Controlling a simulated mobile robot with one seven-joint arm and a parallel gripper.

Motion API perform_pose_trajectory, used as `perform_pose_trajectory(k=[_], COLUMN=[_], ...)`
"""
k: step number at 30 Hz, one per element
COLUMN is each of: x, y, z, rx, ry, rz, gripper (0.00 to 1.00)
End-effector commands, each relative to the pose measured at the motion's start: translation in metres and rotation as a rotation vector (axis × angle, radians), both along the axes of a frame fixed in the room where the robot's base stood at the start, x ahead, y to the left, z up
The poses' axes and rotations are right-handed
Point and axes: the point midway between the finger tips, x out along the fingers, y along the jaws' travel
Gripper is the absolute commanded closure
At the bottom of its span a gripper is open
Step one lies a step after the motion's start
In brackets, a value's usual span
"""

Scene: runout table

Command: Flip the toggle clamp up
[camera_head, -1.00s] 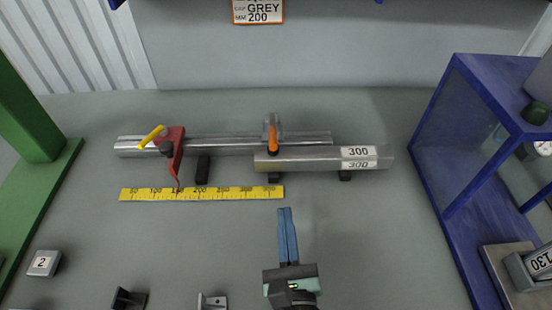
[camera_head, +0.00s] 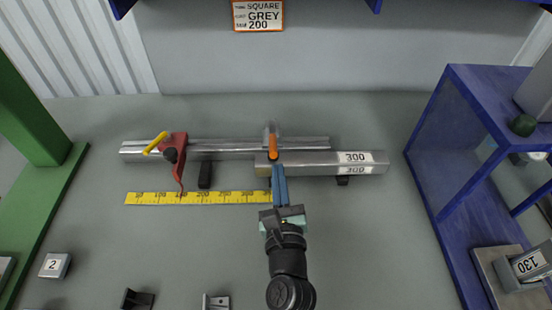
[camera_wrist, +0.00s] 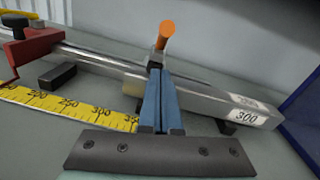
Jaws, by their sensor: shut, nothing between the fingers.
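The toggle clamp with an orange handle (camera_head: 272,143) sits on the rail (camera_head: 215,147), at the left end of the square bar marked 300 (camera_head: 320,162).
A red stop with a yellow lever (camera_head: 155,143) is on the rail's left part. A yellow ruler (camera_head: 200,198) lies in front. A black block (camera_head: 204,174) stands between them. A blue frame (camera_head: 430,190) is at right, a green post (camera_head: 30,120) at left.

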Motion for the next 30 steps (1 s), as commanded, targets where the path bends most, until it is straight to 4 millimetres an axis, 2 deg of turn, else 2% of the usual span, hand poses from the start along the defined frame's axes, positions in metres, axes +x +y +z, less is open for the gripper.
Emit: perform_pose_trajectory(k=[1,6,23,30], x=[0.002,0.005,0.006,0.006], y=[0.001,0.004,0.005,-0.002], z=[0.014,0.025,0.028,0.037], rx=[-0.001,-0.001,0.0,-0.001], ry=[-0.001,0.0,0.002,0.047], rz=[0.0,-0.001,-0.001,-0.003], gripper=[1.0,1.0,1.0,1.0])
